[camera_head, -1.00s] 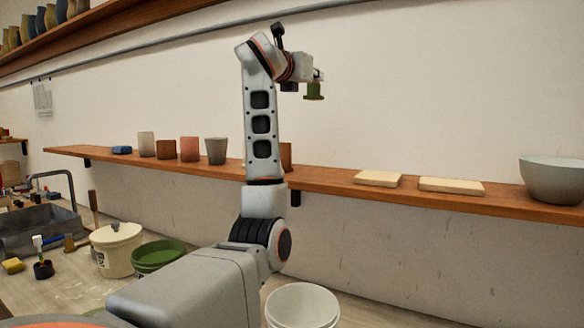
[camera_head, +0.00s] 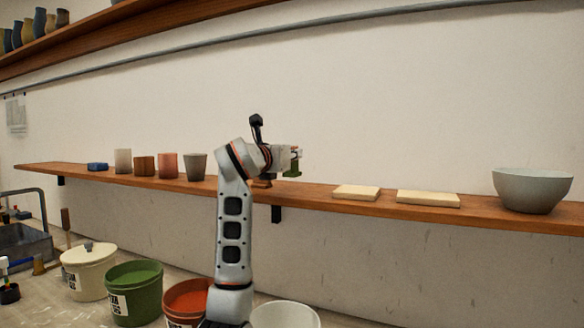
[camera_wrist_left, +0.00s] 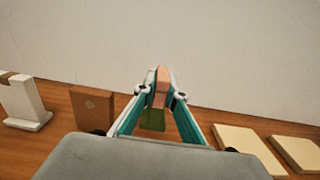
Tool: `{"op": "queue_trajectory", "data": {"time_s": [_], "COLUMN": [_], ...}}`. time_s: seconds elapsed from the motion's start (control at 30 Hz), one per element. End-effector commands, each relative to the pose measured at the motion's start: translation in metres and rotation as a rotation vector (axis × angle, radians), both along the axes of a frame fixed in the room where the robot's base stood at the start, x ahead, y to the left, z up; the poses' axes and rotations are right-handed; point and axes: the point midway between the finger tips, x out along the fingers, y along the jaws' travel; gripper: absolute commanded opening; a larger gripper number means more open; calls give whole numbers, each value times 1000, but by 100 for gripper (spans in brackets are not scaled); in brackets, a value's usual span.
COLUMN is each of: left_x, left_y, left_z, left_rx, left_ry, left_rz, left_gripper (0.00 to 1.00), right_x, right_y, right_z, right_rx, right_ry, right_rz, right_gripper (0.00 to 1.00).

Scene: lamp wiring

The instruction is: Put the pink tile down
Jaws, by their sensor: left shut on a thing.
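My left gripper (camera_head: 294,158) is just above the wooden shelf (camera_head: 320,196), between a brown piece and the cream slabs. In the left wrist view the gripper (camera_wrist_left: 163,98) is shut on a narrow piece whose upper part is pink, the pink tile (camera_wrist_left: 161,82). An olive-green part (camera_wrist_left: 153,120) shows below it. In the head view only an olive-green lower part with a wider foot (camera_head: 292,172) stands out under the fingers. I cannot tell whether the foot touches the shelf. My right gripper is not in view.
Left of the gripper are a brown piece with a hole (camera_wrist_left: 92,106) and a white footed tile (camera_wrist_left: 24,102). To the right lie two cream slabs (camera_head: 356,192) (camera_head: 428,198) and a grey bowl (camera_head: 532,189). Several cups stand further left. Buckets (camera_head: 134,292) stand below.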

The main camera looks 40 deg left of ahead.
Motion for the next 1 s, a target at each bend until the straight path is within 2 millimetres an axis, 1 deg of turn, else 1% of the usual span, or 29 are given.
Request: {"op": "queue_trajectory", "data": {"time_s": [0.1, 0.2, 0.47, 0.6, 0.63, 0.67, 0.7, 1.0], "left_x": [1, 0, 0, 0, 0, 0, 0, 0], "left_y": [0, 0, 0, 0, 0, 0, 0, 0], "left_z": [-18, -30, -32, -36, -35, -35, -34, -34], "left_rx": [0, 0, 1, 0, 0, 0, 0, 0], "left_ry": [3, 2, 0, 1, 1, 1, 1, 1], "left_rz": [-1, 0, 0, 0, 0, 0, 0, 0], "left_gripper": [0, 0, 0, 0, 16, 23, 27, 27], "right_x": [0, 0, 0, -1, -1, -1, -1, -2], "right_y": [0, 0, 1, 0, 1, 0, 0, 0], "right_z": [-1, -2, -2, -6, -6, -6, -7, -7], "right_rx": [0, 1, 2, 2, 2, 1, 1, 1], "right_ry": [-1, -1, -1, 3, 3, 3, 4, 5], "right_rz": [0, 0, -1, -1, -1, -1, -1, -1], "right_gripper": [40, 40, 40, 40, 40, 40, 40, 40]}}
